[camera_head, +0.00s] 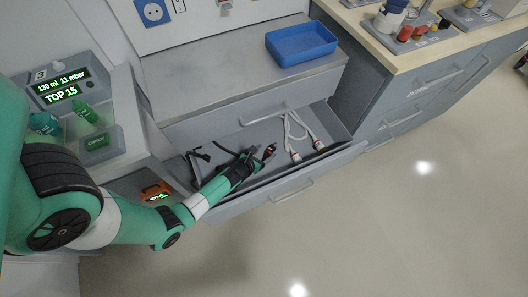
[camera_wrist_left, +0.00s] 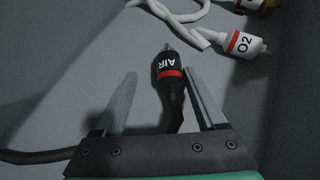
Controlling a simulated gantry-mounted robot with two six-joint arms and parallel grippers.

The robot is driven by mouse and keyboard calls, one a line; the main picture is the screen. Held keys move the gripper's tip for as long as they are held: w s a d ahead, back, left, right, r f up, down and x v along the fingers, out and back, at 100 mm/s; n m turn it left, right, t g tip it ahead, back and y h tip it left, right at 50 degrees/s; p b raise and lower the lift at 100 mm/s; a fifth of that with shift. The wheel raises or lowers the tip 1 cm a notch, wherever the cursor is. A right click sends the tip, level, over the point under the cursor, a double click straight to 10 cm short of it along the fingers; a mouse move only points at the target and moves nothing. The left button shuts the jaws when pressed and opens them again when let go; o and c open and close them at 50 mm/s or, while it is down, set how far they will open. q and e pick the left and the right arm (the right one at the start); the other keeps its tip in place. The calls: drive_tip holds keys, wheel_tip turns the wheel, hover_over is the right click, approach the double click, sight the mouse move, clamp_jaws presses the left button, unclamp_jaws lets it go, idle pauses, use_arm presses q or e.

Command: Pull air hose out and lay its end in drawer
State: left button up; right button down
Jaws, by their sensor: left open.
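The open drawer (camera_head: 345,157) sits below the grey counter. Inside it lies the black air hose's end (camera_wrist_left: 168,68), with a red band and a white AIR label. In the head view the end (camera_head: 269,151) shows just beyond my left gripper (camera_head: 256,160). My left gripper reaches down into the drawer. In the left wrist view its two fingers (camera_wrist_left: 160,80) are open, with the black hose lying between them and the labelled end pointing away. A dark hose stretch runs at the lower left of that view. My right gripper is not in view.
White hoses with white, red-banded ends lie in the drawer to the right; one is the O2 hose end (camera_wrist_left: 243,44). A blue tray (camera_head: 301,44) stands on the counter above. A ventilator display (camera_head: 62,85) and green items stand at the left. The floor at right is clear.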

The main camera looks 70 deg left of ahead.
use_arm(q)
drive_tip(key=p+v, duration=0.4)
drive_tip(key=v, duration=0.6)
drive_tip(key=shift+s+d+r, duration=0.15)
drive_tip(key=shift+s+d+r+p, duration=0.25)
drive_tip(key=shift+s+r+p, duration=0.05)
drive_tip(key=shift+s+p, duration=0.1)
wheel_tip(320, 180, up, 8)
drive_tip(key=p, duration=0.9)
